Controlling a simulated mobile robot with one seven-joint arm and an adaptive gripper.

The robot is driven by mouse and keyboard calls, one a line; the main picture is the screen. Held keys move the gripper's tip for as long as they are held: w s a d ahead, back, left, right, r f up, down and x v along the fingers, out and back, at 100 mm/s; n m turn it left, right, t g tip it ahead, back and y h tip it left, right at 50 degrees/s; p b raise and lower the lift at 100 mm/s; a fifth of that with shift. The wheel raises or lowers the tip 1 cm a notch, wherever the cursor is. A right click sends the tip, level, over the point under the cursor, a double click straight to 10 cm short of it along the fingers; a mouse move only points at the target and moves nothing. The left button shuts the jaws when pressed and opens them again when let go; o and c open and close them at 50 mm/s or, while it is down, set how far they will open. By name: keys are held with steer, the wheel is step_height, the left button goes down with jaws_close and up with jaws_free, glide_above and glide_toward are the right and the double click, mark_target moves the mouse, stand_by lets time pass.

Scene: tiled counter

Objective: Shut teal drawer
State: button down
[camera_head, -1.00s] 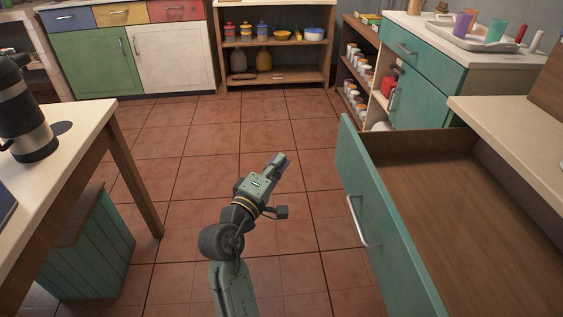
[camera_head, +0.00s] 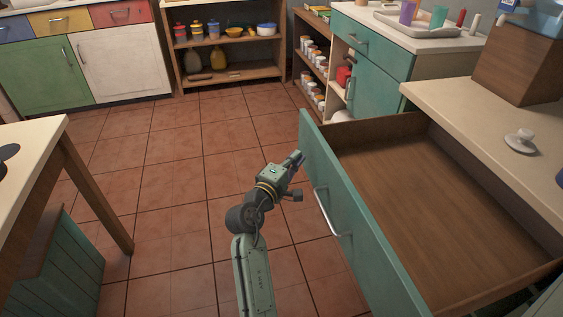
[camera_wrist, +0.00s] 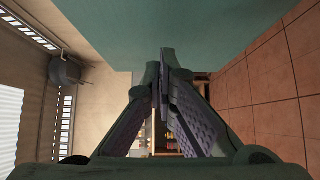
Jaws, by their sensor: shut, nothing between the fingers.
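The teal drawer (camera_head: 352,232) stands pulled far out at the right in the head view, with a bare brown wooden inside. A pale bar handle (camera_head: 330,214) is on its front. My gripper (camera_head: 298,158) is shut and empty, to the left of the drawer front near its far end. In the head view a narrow gap seems to lie between the fingertips and the front, but I cannot tell if they touch. In the wrist view my shut fingers (camera_wrist: 163,58) show in the middle, with a teal surface (camera_wrist: 190,25) filling the top.
A cream counter (camera_head: 480,115) with a wooden block (camera_head: 520,62) and a small white object (camera_head: 520,141) is above the drawer. A wooden table (camera_head: 50,150) stands at the left. Shelves (camera_head: 235,75) stand at the back. The tiled floor (camera_head: 175,160) between is clear.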

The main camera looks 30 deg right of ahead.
steer(key=shift+s+d, duration=0.15)
steer(key=shift+d, duration=0.45)
